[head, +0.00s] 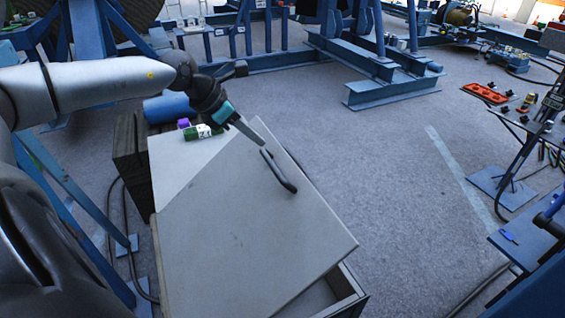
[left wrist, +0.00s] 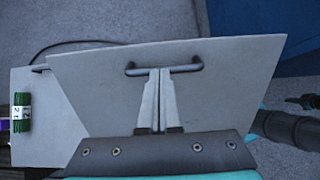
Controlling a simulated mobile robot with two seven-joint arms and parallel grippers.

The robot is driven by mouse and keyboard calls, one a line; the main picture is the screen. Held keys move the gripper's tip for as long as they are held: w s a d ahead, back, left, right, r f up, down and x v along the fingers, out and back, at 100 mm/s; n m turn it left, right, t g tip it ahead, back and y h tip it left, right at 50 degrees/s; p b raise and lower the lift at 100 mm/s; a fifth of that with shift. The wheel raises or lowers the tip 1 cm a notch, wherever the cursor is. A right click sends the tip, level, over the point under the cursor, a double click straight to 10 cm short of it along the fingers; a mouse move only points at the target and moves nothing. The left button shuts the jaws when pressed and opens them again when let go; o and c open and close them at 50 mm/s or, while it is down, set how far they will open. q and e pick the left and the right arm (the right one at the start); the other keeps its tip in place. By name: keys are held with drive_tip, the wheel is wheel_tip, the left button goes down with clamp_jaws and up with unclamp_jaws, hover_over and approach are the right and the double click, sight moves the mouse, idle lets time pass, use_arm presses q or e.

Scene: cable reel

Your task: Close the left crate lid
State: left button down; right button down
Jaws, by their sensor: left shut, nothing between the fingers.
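The crate lid (head: 240,230) is a pale grey panel in the head view, standing partly raised and askew over its crate (head: 345,300), whose open inside shows at the lower right. A dark bar handle (head: 279,172) is fixed to the lid. In the left wrist view, the shut fingers (left wrist: 160,72) lie over the lid (left wrist: 230,85) and point at the middle of the handle (left wrist: 165,68). Whether they touch it cannot be told. My right gripper is out of view.
A pale flat surface (head: 175,160) beside the lid carries a green labelled item (head: 197,132) and a purple one (head: 183,123). Blue steel stands (head: 375,75) are at the back. Equipment on blue frames (head: 520,250) lines the right. The grey floor between is mostly clear.

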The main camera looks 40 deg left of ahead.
sight(289, 164)
use_arm(q)
drive_tip(key=shift+x, duration=5.5)
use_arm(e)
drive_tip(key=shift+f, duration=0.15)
use_arm(q)
drive_tip(key=shift+w+d, duration=0.1)
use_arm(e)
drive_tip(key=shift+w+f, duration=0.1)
